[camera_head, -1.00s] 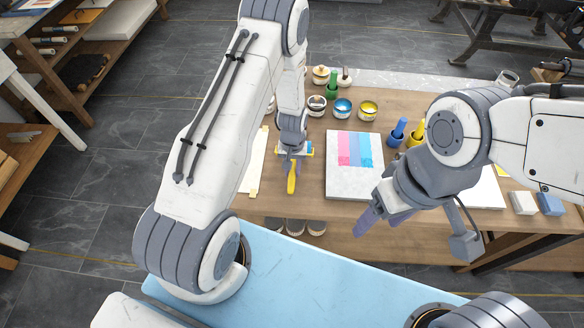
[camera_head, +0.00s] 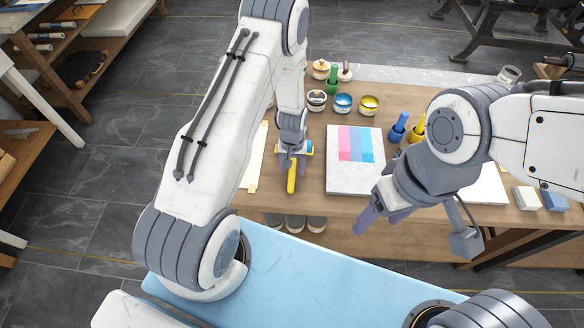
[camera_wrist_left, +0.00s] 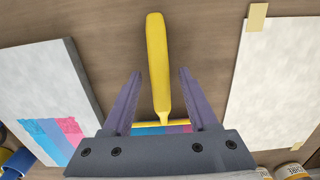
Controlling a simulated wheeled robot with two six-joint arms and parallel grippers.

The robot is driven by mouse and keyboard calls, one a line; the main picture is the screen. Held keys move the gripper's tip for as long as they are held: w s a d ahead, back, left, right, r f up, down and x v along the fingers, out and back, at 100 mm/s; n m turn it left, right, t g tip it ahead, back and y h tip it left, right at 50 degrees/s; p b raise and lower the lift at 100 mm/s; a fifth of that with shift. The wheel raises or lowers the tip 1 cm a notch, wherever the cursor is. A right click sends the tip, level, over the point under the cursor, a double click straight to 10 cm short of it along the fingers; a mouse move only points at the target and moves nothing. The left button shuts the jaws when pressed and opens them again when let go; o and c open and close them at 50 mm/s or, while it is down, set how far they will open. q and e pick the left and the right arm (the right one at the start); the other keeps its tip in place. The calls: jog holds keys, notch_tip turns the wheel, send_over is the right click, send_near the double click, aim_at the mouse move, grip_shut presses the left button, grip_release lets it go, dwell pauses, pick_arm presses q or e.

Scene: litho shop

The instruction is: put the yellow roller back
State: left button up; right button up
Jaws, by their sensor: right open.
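In the left wrist view the handle (camera_wrist_left: 158,65) runs between the two fingers, clear of both. The roller's crosswise head spans the gap between the fingers near the palm. A yellow holder (camera_head: 417,130) stands right of the print board, partly hidden by my right arm. My right gripper (camera_head: 382,216) is open and empty over the table's front edge.
A white board (camera_head: 354,178) with pink and blue stripes lies right of my left gripper. Blue (camera_head: 343,102) and yellow (camera_head: 369,104) ink pots stand behind. Pale paper (camera_head: 258,150) lies to the left.

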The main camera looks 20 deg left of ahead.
dwell(0.3)
pick_arm(q)
jog(key=s+d+r+m+b, duration=0.1)
jog(key=d+r, duration=0.2)
jog(key=r, duration=0.6)
jog(key=s+d+r+m+b, duration=0.1)
jog(key=s+d+r, duration=0.15)
jog(key=r, duration=0.65)
jog(key=s+d+r+m, duration=0.4)
jog(key=s+r, duration=0.2)
jog(key=s, duration=0.3)
jog(key=s+d+r+m, duration=0.4)
jog(key=s+r, duration=0.2)
jog(key=s, duration=0.4)
jog(key=shift+d+r+h, duration=0.35)
jog(key=shift+h, duration=0.05)
jog(key=shift+s, duration=0.1)
